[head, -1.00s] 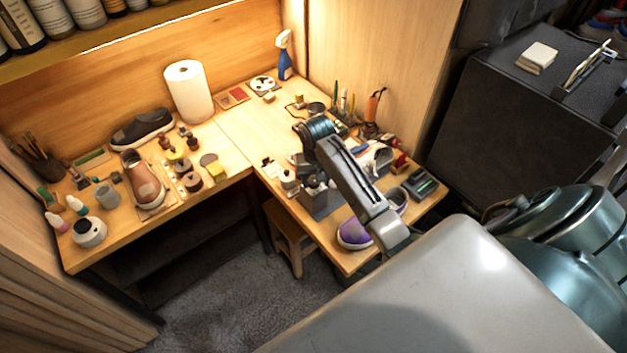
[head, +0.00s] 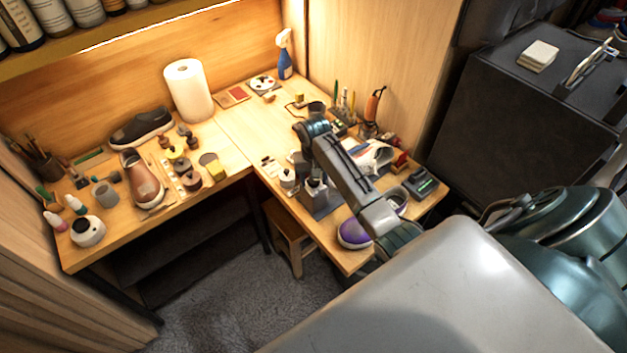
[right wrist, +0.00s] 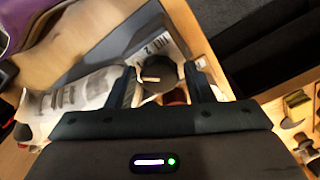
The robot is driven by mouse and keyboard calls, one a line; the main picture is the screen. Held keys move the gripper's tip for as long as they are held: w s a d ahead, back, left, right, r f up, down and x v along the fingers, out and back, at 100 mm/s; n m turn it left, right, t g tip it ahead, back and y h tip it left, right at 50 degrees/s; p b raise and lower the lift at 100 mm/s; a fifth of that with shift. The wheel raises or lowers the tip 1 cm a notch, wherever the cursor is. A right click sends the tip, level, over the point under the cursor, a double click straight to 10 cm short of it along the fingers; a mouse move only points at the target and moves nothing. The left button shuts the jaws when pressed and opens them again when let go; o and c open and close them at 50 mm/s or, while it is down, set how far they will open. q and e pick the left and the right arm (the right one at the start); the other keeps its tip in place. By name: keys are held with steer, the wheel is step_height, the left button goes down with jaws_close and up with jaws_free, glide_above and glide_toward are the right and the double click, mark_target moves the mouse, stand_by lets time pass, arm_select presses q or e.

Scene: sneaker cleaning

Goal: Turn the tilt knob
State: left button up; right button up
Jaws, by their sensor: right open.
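A dark round knob (right wrist: 158,78) with a pale bar mark shows in the right wrist view, beside a grey labelled plate (right wrist: 135,42). My right gripper (right wrist: 162,74) is open, with one finger on each side of the knob in that view; I cannot tell whether they touch it. In the head view my right gripper (head: 312,177) points down over a grey block-like stand (head: 322,207) on the right-hand bench, and my own arm partly hides it. I cannot make out the knob in the head view. My left gripper is not in view.
A purple shoe (head: 354,234) sits at the bench's front edge. A crumpled white cloth-like item (head: 375,157) and a small dark device (head: 420,184) lie to the right. A small jar (head: 287,179) stands left of the stand.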

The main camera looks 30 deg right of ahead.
steer(key=c, duration=0.7)
steer(key=shift+r+m+p, duration=0.15)
steer(key=shift+m+p, duration=0.3)
steer(key=shift+m, duration=0.15)
steer(key=shift+c, duration=0.2)
steer(key=shift+m, duration=1.5)
steer(key=shift+m, duration=0.3)
steer(key=m, duration=0.3)
